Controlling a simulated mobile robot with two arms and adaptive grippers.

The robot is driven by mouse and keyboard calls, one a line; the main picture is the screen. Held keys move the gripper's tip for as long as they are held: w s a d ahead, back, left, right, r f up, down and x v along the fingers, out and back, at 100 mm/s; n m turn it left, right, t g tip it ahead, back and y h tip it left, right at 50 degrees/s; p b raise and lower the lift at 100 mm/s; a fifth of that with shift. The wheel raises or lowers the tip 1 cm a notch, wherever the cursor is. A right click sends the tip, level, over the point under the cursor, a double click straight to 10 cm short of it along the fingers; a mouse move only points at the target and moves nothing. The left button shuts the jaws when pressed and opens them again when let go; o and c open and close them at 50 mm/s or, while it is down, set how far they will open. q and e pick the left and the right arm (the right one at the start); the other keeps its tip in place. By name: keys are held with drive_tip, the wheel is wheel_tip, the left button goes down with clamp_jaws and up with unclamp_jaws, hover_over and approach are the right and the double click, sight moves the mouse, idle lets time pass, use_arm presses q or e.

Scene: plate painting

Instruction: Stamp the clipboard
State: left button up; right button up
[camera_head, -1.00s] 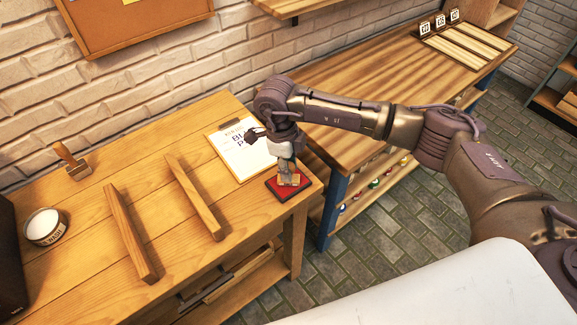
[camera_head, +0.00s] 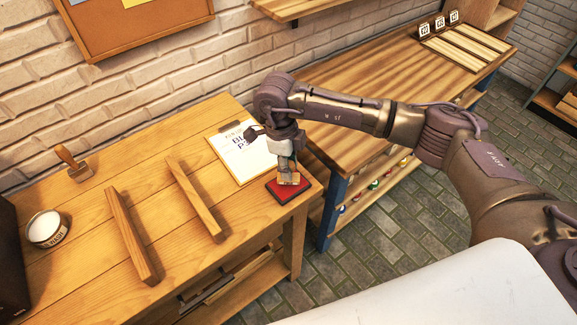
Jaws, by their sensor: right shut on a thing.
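The clipboard (camera_head: 240,160) lies on the wooden table and carries a white sheet with printed blue and dark lettering. Its right part is hidden behind my right gripper. My right gripper (camera_head: 286,168) points down over the table's right end and is shut on a wooden stamp (camera_head: 288,179). The stamp is directly above the red ink pad (camera_head: 283,193), on it or very close to it; I cannot tell whether they touch. A second wooden stamp (camera_head: 73,163) stands at the table's back left. My left gripper is not in view.
Two wooden bars (camera_head: 130,235) (camera_head: 194,199) lie on the table (camera_head: 90,285) left of the clipboard. A round tin labelled WASH (camera_head: 46,228) stands at the far left. A second workbench (camera_head: 400,75) adjoins at the back right. The brick wall bounds the back.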

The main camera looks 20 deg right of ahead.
drive_tip(key=shift+r+p, duration=1.1)
drive_tip(key=shift+r, duration=1.55)
